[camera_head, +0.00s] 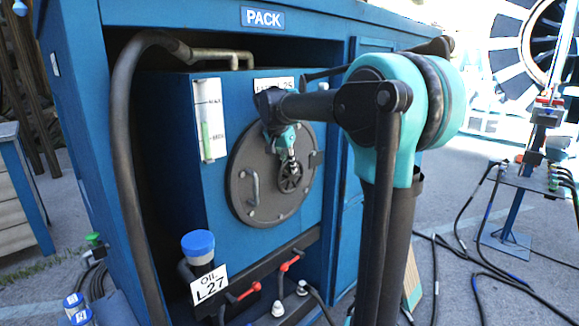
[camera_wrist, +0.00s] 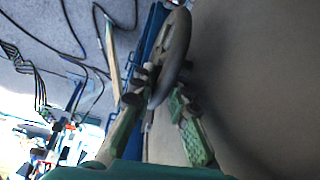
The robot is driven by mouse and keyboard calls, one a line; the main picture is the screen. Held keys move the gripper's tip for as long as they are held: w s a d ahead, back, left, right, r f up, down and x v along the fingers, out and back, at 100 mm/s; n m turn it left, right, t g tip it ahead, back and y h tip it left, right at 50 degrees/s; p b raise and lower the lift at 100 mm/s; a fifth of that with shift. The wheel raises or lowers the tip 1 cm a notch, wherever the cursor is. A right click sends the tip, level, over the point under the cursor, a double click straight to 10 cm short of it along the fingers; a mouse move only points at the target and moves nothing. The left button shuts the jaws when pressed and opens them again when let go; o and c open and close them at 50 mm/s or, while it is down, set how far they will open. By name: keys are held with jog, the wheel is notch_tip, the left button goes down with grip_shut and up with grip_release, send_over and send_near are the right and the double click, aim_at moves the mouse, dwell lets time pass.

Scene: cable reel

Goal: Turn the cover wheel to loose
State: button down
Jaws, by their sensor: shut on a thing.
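The round grey cover (camera_head: 240,165) is on the front of the blue cabinet, with a curved handle on its left part. The small dark cover wheel (camera_head: 290,181) is on the cover's right part. My gripper (camera_head: 287,158) reaches down to the wheel from above. In the wrist view the wheel (camera_wrist: 176,45) is seen nearly edge-on, standing out from the cover's grey face (camera_wrist: 260,70). My gripper's green-padded fingers (camera_wrist: 155,98) are shut on the wheel's rim, one on each side. The exact contact is partly hidden by the fingers.
A sight gauge (camera_head: 209,120) is left of the cover. A thick hose (camera_head: 124,150) runs down the cabinet's left side. Below are a blue-capped oil filler (camera_head: 198,246) and red valve levers (camera_head: 290,261). Cables (camera_head: 470,255) lie on the ground at right.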

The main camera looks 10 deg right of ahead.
jog(key=t+h, duration=0.1)
jog(key=a+h, duration=0.1)
jog(key=shift+s+f+t+h, duration=0.2)
jog(key=shift+s+t+h, duration=0.1)
jog(key=shift+s+t, duration=0.1)
jog(key=shift+s+a+f+t+h, duration=0.1)
jog(key=shift+a+f+t+h, duration=0.1)
jog(key=shift+t+h, duration=0.25)
jog(key=shift+s+a+f+t+h, duration=0.15)
jog(key=shift+t+h, duration=0.1)
jog(key=shift+h, duration=0.3)
jog(key=shift+r, duration=0.1)
jog(key=c, duration=1.6)
grip_release()
jog(key=v, duration=1.2)
jog(key=shift+s+a, duration=0.1)
